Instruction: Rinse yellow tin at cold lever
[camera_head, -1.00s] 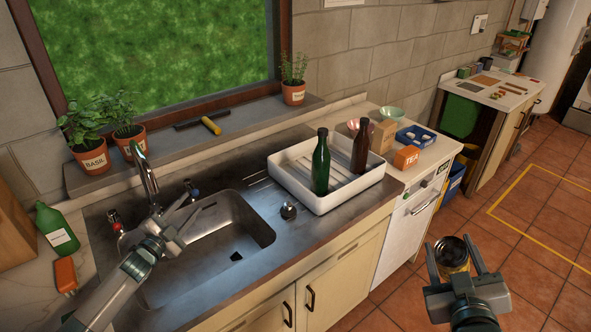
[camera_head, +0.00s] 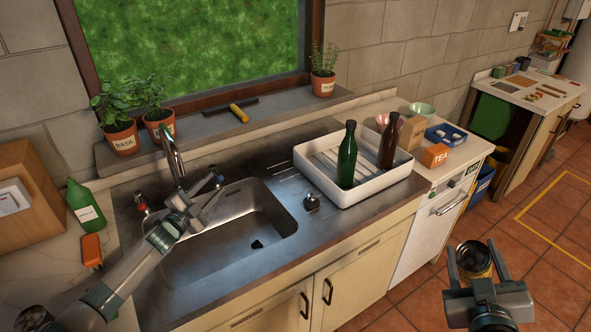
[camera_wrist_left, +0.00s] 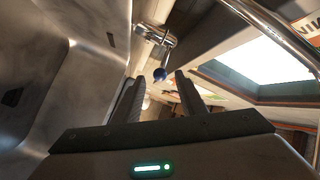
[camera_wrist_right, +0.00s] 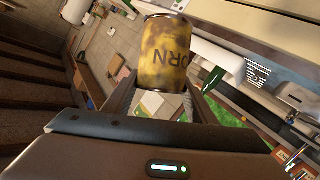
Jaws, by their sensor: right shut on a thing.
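The yellow tin (camera_head: 474,262) is in my right gripper (camera_head: 476,262), held above the tiled floor to the right of the counter. In the right wrist view the tin (camera_wrist_right: 165,55) shows blotchy yellow with dark letters, and the fingers are shut on it. The cold lever has a blue knob (camera_head: 217,176) behind the sink (camera_head: 232,240). My left gripper (camera_head: 204,200) is over the sink's back left, close to that lever. In the left wrist view its fingers stand apart, with the blue knob (camera_wrist_left: 160,74) just beyond their tips; I see no contact.
The tap (camera_head: 172,158) rises behind the left gripper, with a red-marked lever (camera_head: 141,201) to its left. A white rack (camera_head: 377,193) with two bottles stands right of the sink. A green bottle (camera_head: 84,206) and orange block (camera_head: 91,251) sit left.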

